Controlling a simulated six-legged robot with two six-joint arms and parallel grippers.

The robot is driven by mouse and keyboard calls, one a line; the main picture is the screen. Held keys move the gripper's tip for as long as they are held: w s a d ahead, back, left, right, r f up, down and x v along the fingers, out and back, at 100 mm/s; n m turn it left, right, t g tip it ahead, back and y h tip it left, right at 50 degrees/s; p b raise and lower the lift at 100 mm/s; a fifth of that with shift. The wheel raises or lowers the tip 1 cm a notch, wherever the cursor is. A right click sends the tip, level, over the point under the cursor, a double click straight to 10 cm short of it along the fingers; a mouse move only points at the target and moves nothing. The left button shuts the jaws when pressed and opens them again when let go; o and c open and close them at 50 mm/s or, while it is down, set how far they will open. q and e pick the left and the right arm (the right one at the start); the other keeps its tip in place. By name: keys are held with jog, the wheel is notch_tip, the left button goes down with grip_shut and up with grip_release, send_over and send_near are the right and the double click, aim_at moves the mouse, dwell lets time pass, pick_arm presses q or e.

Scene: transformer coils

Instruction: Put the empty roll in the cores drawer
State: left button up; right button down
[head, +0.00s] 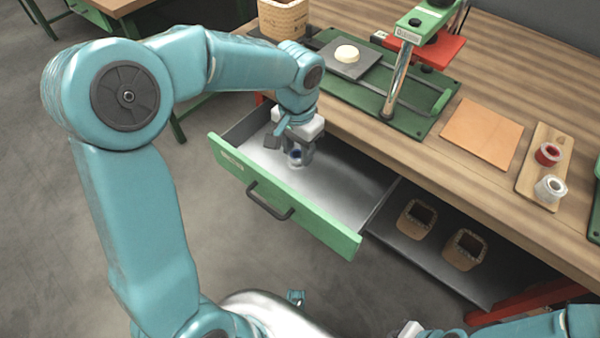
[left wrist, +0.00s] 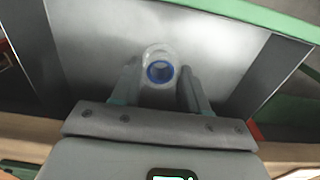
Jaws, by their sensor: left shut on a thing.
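The empty roll, whitish with a blue inner ring, shows in the left wrist view (left wrist: 158,70) between the two fingers. In the head view the roll (head: 295,155) shows small under the left gripper. My left gripper (head: 291,150) is shut on the roll, inside the outline of the open drawer; it also shows in the left wrist view (left wrist: 158,82). The drawer (head: 335,190) has a green front with a dark handle and a bare grey floor. I cannot tell whether the roll touches that floor. The label on the front is too small to read. My right gripper is not clearly in view.
On the bench, a wooden tray (head: 530,193) holds a red spool (head: 548,153) and a pale spool (head: 550,188). A green-based press (head: 400,105) and an orange sheet (head: 481,133) lie left of it. Two brown containers (head: 416,218) stand on a shelf right of the drawer.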

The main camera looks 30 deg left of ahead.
pick_arm(q)
notch_tip(320, 180, down, 8)
jog(key=shift+f+b, duration=0.2)
jog(key=shift+b, duration=0.7)
jog(key=shift+f, duration=0.1)
jog(key=o, duration=1)
jog(key=shift+r, duration=0.35)
notch_tip(320, 180, up, 12)
jog(key=p, duration=0.3)
jog(key=shift+f, duration=0.2)
